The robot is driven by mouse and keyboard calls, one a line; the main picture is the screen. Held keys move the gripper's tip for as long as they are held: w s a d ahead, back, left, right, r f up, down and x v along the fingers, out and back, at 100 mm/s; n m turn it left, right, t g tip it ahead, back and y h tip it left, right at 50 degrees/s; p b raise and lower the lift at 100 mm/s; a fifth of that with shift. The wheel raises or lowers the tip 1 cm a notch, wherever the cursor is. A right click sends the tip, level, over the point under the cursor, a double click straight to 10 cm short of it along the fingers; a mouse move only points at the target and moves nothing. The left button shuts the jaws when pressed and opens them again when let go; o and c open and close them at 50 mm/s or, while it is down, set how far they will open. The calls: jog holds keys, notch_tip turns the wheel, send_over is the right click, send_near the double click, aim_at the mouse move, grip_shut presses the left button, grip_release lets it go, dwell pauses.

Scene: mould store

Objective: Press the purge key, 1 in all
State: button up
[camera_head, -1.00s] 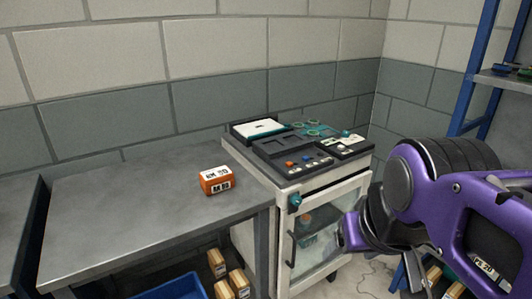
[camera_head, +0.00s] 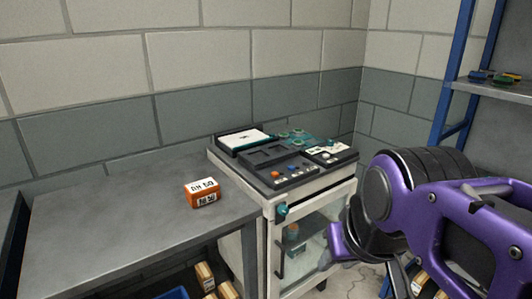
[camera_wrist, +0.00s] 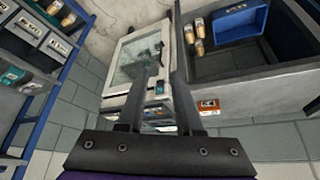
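A cream cabinet machine (camera_head: 260,211) with a dark top panel (camera_head: 262,175) stands against the wall, right of the grey bench. Small orange, blue and pale keys (camera_head: 285,173) sit on the panel's front strip. Their markings are too small to read, so I cannot tell which is the purge key. My gripper shows in the wrist view (camera_wrist: 165,75), its two dark fingers apart with nothing between them. The cabinet's glass door (camera_wrist: 138,55) is beyond the fingers. In the head view my purple arm is right of the machine, and the fingertips are not clear.
An orange box with a white label (camera_head: 202,193) lies on the bench (camera_head: 110,230), left of the machine. A teal knob (camera_head: 281,211) sticks out of the cabinet front. A blue-framed shelf (camera_head: 453,95) stands at the right. A blue bin (camera_wrist: 240,20) shows in the wrist view.

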grip_shut()
dwell(1.4)
